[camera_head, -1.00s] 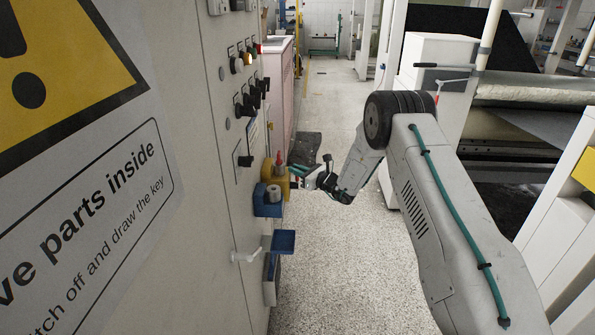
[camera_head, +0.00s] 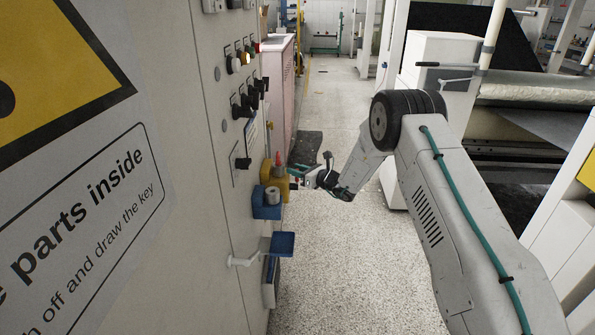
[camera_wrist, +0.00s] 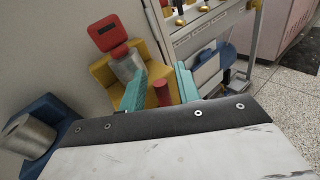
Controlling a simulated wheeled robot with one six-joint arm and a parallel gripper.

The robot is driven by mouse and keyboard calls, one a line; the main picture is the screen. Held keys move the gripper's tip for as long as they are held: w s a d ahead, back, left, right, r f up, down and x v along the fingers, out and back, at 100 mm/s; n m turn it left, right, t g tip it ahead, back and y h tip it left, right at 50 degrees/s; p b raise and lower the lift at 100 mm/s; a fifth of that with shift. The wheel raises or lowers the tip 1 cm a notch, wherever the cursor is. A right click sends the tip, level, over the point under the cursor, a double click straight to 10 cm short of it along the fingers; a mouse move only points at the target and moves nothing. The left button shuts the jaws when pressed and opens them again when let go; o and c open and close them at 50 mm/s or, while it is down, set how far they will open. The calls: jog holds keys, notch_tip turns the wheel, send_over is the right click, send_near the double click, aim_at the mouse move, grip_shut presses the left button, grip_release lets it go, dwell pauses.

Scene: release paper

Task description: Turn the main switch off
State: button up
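The grey cabinet wall (camera_head: 212,140) on the left carries several dark rotary switches, one (camera_head: 242,163) on its own plate low down. I cannot tell which is the main switch. My gripper (camera_head: 293,171) is beside a yellow holder (camera_head: 270,183) on the cabinet, right of that low switch. In the wrist view my gripper's teal fingers (camera_wrist: 159,82) are apart, with a small red cylinder (camera_wrist: 161,94) showing between them and gaps on both sides. Behind them the yellow holder (camera_wrist: 103,72) contains a grey cylinder with a red top (camera_wrist: 108,32).
A blue holder (camera_head: 262,206) with a grey roll sits below the yellow one. A blue tray (camera_head: 283,244) and a white handle (camera_head: 243,261) stick out lower down. A warning sign (camera_head: 85,215) covers the near cabinet. The speckled floor (camera_head: 335,250) is clear; machinery stands right.

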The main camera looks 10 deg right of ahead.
jog(key=v, duration=0.7)
jog(key=shift+s+d, duration=0.25)
